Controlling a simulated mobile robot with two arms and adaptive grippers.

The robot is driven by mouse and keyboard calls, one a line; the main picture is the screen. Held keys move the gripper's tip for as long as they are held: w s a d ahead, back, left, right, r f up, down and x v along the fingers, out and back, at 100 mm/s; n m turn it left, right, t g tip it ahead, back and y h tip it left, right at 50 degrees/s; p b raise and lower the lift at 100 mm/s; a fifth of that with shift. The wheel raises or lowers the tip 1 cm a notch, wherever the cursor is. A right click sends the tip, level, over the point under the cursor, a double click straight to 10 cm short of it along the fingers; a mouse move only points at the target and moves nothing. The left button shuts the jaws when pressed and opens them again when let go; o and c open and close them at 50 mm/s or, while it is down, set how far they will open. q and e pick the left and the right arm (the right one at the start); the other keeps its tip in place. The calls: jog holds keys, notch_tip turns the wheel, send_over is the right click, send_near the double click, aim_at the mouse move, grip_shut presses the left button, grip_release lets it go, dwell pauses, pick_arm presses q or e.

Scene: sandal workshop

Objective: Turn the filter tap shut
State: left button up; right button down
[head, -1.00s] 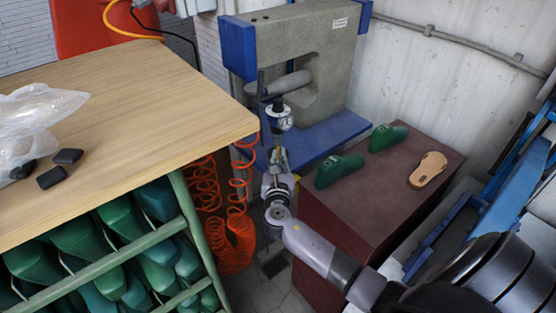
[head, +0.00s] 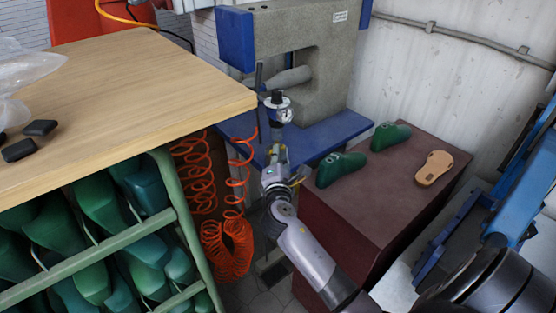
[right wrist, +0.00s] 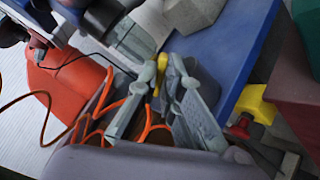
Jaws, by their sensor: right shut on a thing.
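The filter unit (head: 278,108), with a round white gauge, hangs in front of the press. The filter tap shows as a small yellow handle (right wrist: 161,68) in the right wrist view. My right gripper (head: 279,158) is just below the filter unit in the head view. In the right wrist view its two grey fingers (right wrist: 163,80) are closed on the yellow tap handle from both sides. The fingers hide part of the handle, so its exact angle is hard to tell. My left gripper is in neither view.
A wooden bench (head: 140,80) stands at left, above a rack of green lasts. Orange coiled hoses (head: 230,240) hang close left of my right gripper. The grey press (head: 300,45) with its blue base is behind. A brown cabinet (head: 385,205) stands at right.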

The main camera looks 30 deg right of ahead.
jog(key=shift+f+m+b, duration=0.2)
jog(key=shift+m+b, duration=1.35)
jog(key=shift+m, duration=1.25)
jog(key=c, duration=1.7)
grip_release()
jog(key=shift+r, duration=0.1)
jog(key=v, duration=1.2)
